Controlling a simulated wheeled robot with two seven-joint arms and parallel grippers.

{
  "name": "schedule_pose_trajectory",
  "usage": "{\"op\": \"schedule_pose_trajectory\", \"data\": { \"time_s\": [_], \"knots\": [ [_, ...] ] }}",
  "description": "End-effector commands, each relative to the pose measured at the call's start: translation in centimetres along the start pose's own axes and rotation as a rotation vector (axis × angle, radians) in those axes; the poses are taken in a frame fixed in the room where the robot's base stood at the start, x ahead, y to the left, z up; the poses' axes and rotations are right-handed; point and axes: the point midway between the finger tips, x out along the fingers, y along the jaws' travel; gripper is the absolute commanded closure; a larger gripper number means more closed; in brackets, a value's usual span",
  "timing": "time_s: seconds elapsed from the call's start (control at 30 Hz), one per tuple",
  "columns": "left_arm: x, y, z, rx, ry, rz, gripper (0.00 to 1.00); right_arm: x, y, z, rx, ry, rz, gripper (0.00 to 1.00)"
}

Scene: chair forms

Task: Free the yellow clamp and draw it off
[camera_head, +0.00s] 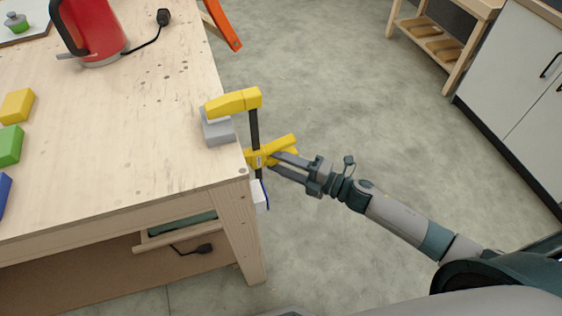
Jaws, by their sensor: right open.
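The yellow clamp (234,101) stands at the right edge of the wooden table. Its upper yellow jaw lies over a grey block (217,129) near the table corner. Its dark bar runs down past the table edge to a lower yellow part (272,150). My right gripper (272,166) comes in from the right, with its open fingers at the lower yellow part. I cannot tell whether the fingers touch it. A white and blue piece (261,196) shows below, beside the table leg. My left gripper is not in view.
The wooden table (130,130) fills the left. A red kettle (95,35) and yellow, green and blue blocks (10,146) stand on it. An orange tool (222,25) juts past the far edge. Open floor (340,90) lies right of the table, with white cabinets (515,70) beyond.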

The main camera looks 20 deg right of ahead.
Motion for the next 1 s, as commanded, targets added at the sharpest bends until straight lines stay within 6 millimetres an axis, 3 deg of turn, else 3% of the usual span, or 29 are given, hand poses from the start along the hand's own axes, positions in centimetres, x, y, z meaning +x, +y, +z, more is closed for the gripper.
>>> {"op": "schedule_pose_trajectory", "data": {
  "time_s": [0.07,0.23,0.57,1.0],
  "knots": [
    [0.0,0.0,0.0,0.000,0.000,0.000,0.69,0.1,0.1,-0.3,0.001,0.006,0.004,0.61],
    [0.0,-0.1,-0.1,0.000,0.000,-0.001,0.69,0.1,0.0,-0.4,0.001,0.007,0.003,1.00],
    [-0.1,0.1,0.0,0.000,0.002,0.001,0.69,0.1,0.1,-0.2,0.000,0.004,0.004,1.00],
    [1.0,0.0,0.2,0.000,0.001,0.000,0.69,0.0,-1.3,-0.2,-0.001,0.003,0.001,1.00]
  ]
}}
